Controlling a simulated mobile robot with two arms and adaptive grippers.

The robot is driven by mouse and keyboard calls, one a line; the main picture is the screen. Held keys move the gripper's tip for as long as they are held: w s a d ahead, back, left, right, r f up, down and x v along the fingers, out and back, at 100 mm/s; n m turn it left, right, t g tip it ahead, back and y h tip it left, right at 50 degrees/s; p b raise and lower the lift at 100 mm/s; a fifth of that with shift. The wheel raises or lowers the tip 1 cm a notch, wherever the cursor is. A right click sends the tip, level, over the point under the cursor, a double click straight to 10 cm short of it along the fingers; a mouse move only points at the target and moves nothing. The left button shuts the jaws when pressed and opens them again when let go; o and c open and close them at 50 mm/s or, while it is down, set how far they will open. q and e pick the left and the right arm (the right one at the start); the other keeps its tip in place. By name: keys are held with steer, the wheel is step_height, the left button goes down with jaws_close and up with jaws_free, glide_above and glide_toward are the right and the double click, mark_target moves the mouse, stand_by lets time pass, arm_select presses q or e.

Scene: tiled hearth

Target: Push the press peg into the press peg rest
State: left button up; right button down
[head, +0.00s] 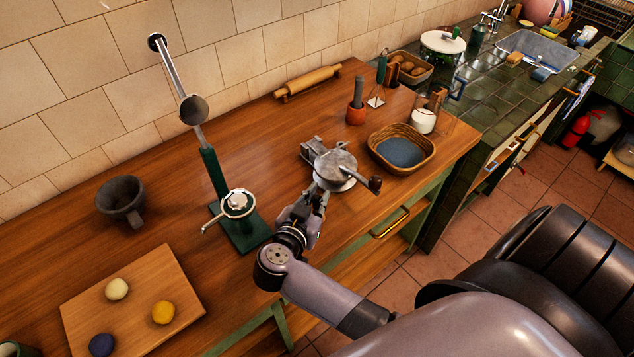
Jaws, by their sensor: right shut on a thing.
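A round grey metal press (336,163) with a blocky hinge part and a short dark handle (375,184) sits on the wooden counter in the head view. My right gripper (322,190) is at its near side and is shut on a grey part there. Its fingertips overlap the metal, so the held part's shape is unclear. I cannot tell the press peg or its rest apart from the other grey parts. A green lever stand (216,176) with a raised metal arm and a round metal cup (237,204) stands to the left. My left gripper is not in view.
A wicker basket (428,143) and a glass jar (424,118) stand to the right. A grey bowl (122,197) and a board (135,300) with coloured balls are at left. A rolling pin (308,82) lies behind. Bare counter lies between the rolling pin and the press.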

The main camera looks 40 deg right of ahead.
steer(key=shift+f+b, duration=0.35)
steer(key=shift+f, duration=0.8)
steer(key=c, duration=1.4)
jaws_free()
steer(key=shift+c, duration=0.2)
steer(key=shift+r, duration=0.1)
steer(key=shift+o, duration=1.4)
steer(key=shift+s+a+r+p, duration=0.1)
steer(key=shift+s+a+p, duration=0.05)
steer(key=shift+a+p, duration=0.15)
steer(key=shift+p+v, duration=1.35)
steer(key=shift+v, duration=0.5)
steer(key=shift+s, duration=0.1)
steer(key=v, duration=0.7)
steer(key=shift+a, duration=0.25)
